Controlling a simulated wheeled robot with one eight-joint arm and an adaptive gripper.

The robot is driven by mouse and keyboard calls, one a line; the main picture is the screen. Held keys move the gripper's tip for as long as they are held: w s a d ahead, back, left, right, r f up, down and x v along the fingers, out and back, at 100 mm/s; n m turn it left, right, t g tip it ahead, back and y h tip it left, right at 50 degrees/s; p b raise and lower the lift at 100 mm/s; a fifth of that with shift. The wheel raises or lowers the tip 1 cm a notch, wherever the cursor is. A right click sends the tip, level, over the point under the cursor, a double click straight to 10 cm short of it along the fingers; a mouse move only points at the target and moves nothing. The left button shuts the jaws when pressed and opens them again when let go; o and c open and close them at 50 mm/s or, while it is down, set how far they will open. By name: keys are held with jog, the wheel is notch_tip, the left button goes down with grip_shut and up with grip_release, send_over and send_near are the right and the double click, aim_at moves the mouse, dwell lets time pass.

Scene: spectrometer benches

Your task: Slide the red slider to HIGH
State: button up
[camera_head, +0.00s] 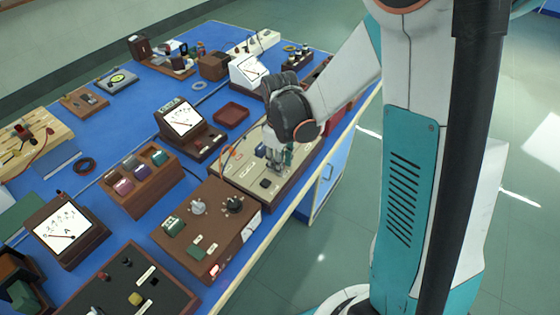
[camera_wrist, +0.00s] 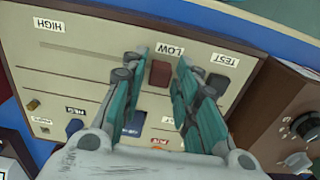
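The red slider (camera_wrist: 159,74) sits at the LOW end of its track on a beige panel (camera_wrist: 75,88) in the wrist view. The LOW label (camera_wrist: 166,50) is just beyond it, and the HIGH label (camera_wrist: 49,25) is at the upper left, towards the track's other end. My gripper (camera_wrist: 162,60) is open, with one teal finger on each side of the slider and a narrow gap visible on both sides. I cannot tell how far the fingertips are from the panel surface. In the head view my gripper (camera_head: 276,158) is over the panel and the slider is not discernible.
A black button (camera_wrist: 217,84) under the TEST label (camera_wrist: 224,60) stands close to the right finger. A blue part and small labels lie partly behind the fingers. A brown box with knobs (camera_head: 208,228) adjoins the panel. A red tray (camera_head: 231,115) lies behind it on the blue bench.

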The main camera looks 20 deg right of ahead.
aim_at(302, 144)
grip_shut()
jog(key=w+d, duration=0.2)
jog(key=d, duration=0.1)
jog(key=w+d, duration=0.5)
jog(key=d, duration=0.2)
jog(key=shift+w, duration=0.2)
jog(key=o, duration=0.5)
grip_release()
jog(key=shift+d, duration=0.1)
jog(key=shift+o, duration=0.2)
jog(key=shift+r, duration=0.1)
notch_tip(302, 144, up, 12)
